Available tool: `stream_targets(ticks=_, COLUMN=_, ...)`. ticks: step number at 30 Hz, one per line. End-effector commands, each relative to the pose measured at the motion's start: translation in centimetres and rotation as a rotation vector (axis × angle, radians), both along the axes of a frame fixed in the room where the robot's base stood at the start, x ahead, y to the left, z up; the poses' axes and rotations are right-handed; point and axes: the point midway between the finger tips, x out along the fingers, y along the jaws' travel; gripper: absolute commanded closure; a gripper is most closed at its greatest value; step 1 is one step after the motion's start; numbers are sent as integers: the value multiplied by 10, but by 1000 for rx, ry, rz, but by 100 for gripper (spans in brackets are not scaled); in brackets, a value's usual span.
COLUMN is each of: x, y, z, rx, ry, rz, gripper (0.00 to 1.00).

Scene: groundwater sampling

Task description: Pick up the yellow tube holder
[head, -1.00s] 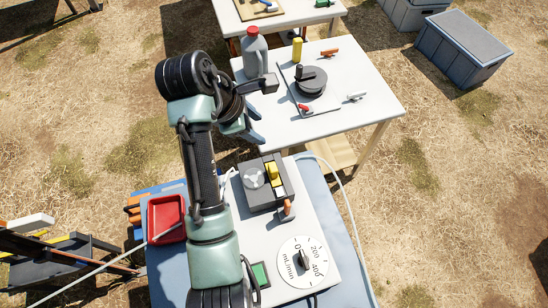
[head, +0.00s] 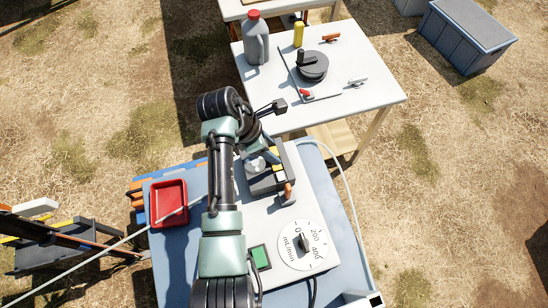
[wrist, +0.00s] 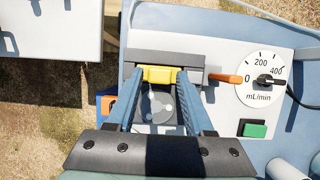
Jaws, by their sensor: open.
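The yellow tube holder (wrist: 158,74) sits on the dark pump block (wrist: 206,60) on the white panel. In the wrist view my gripper (wrist: 160,85) is open, with its two blue-grey fingers reaching to the left and right ends of the holder. I cannot tell whether they touch it. Below the holder, a round clear and grey pump part (wrist: 158,107) shows between the fingers. In the head view my arm and gripper partly hide the pump block (head: 270,181), and only bits of yellow show there.
An orange lever (wrist: 226,78) sticks out right of the pump block, near a mL/min dial (head: 302,246) and a green button (head: 260,257). A red tray (head: 168,203) lies left. The far white table (head: 350,85) holds a grey jug (head: 255,43) and a yellow cylinder (head: 298,34).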

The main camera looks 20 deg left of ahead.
Motion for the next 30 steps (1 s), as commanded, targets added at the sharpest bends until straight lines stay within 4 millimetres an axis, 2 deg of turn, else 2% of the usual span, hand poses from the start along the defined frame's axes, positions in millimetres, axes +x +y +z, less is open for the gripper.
stream_targets(ticks=4, x=4, y=-6, z=-18, rx=-1, ry=1, rz=0, gripper=48)
stream_targets(ticks=12, x=5, y=-7, z=-21, rx=1, ry=-2, rz=1, gripper=48)
stream_targets(ticks=14, x=5, y=-7, z=-21, rx=1, ry=-2, rz=1, gripper=55)
stream_targets(ticks=21, x=5, y=-7, z=-21, rx=1, ry=-2, rz=1, gripper=98)
stream_targets(ticks=30, x=5, y=-7, z=-21, rx=1, ry=-2, rz=1, gripper=100)
